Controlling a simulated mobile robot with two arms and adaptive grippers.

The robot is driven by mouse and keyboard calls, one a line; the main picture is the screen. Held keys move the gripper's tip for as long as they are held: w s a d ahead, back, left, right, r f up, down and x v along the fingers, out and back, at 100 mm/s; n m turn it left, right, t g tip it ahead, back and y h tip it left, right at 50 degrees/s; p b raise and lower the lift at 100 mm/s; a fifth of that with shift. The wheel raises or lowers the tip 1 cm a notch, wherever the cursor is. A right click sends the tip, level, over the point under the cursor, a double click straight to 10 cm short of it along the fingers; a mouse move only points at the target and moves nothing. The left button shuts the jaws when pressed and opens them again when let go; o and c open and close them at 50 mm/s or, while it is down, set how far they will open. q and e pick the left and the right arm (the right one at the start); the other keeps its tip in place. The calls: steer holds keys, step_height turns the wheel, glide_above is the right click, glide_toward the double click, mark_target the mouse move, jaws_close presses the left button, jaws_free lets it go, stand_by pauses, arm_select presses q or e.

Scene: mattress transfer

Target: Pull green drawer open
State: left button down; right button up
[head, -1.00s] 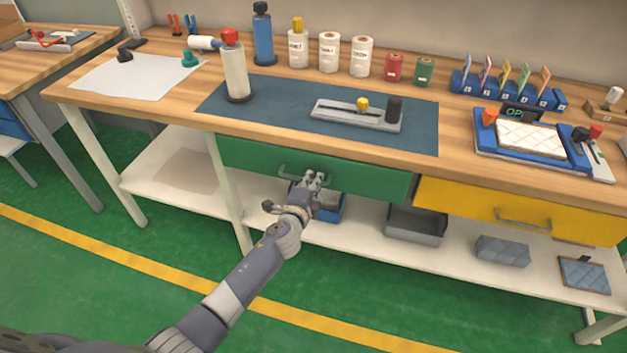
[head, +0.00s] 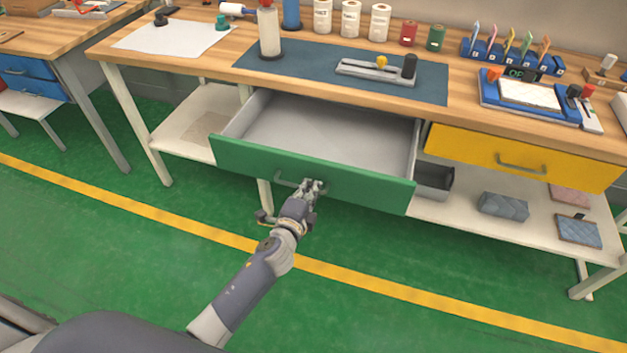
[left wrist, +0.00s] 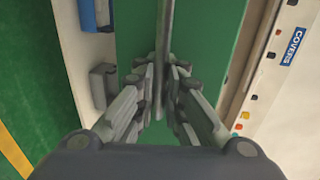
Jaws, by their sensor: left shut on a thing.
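The green drawer (head: 360,186) is pulled well out from under the workbench, and its grey inside looks empty. Its metal handle (head: 287,180) is on the front. My left gripper (head: 312,188) is at the handle, shut on it. In the left wrist view the handle bar (left wrist: 165,30) runs between the fingers of the left gripper (left wrist: 163,72), with the green drawer front (left wrist: 205,35) behind. My right gripper is in neither view.
A shut yellow drawer (head: 545,165) is to the right. The workbench top (head: 443,118) carries bottles, spools and a blue fixture (head: 490,95). A lower shelf (head: 460,215) holds a grey bin (head: 433,182) and quilted blocks. Green floor before the bench is clear.

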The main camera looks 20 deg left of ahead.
arm_select(q)
steer(key=shift+s+r, duration=0.1)
steer(key=shift+s, duration=0.55)
steer(key=c, duration=2)
jaws_free()
steer(key=shift+o, duration=0.2)
steer(key=v, duration=1.2)
